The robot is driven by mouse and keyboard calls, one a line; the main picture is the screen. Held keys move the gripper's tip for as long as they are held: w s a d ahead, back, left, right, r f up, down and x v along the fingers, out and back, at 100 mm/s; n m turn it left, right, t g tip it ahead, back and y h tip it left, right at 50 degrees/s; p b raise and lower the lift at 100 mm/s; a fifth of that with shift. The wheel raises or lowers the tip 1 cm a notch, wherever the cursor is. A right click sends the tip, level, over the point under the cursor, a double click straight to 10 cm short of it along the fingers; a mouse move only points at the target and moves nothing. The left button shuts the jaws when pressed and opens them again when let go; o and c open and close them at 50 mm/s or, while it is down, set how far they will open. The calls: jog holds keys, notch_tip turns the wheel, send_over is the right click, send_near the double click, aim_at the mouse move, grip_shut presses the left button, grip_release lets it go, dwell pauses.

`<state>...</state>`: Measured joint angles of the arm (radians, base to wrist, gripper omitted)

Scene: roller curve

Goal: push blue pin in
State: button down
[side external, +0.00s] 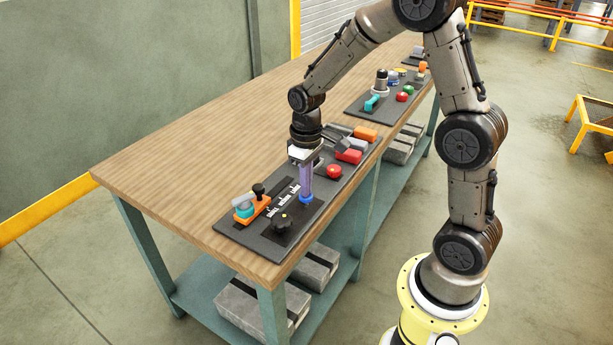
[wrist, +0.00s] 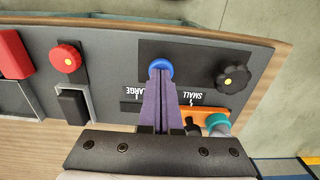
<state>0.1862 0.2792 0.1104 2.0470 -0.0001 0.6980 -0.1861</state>
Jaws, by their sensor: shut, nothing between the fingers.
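The blue pin (wrist: 159,65) shows as a round blue head on the dark panel (wrist: 110,55) in the wrist view. In the side view the blue pin (side external: 306,199) sits right under my fingertips. My gripper (wrist: 160,72) is shut, its two purple fingers together with nothing between them. The fingertips (side external: 306,194) point down at the pin's head and appear to touch it or hover just above; I cannot tell which. The fingers cover part of the pin, and how deep it sits is hidden.
A black star knob (wrist: 233,76), a red button (wrist: 66,58) and an orange block with a teal knob (wrist: 216,122) surround the pin on the panel. Printed SMALL and LARGE labels lie beside my fingers. The bare wooden bench top (side external: 190,150) is clear.

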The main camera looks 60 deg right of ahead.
jog(key=shift+s+f, duration=0.1)
jog(key=shift+f, duration=0.35)
notch_tip(320, 180, up, 15)
notch_tip(320, 180, up, 4)
jog(key=t, duration=0.1)
send_over(309, 213)
jog(key=s+a+f+t, duration=0.1)
jog(key=s+a+t, duration=0.1)
jog(key=s, duration=0.6)
jog(key=s+a+f+t, duration=0.1)
jog(key=s+a+t, duration=0.1)
jog(key=s, duration=0.6)
jog(key=shift+s+a+f, duration=0.2)
jog(key=shift+s+a, duration=0.1)
jog(key=shift+s, duration=0.1)
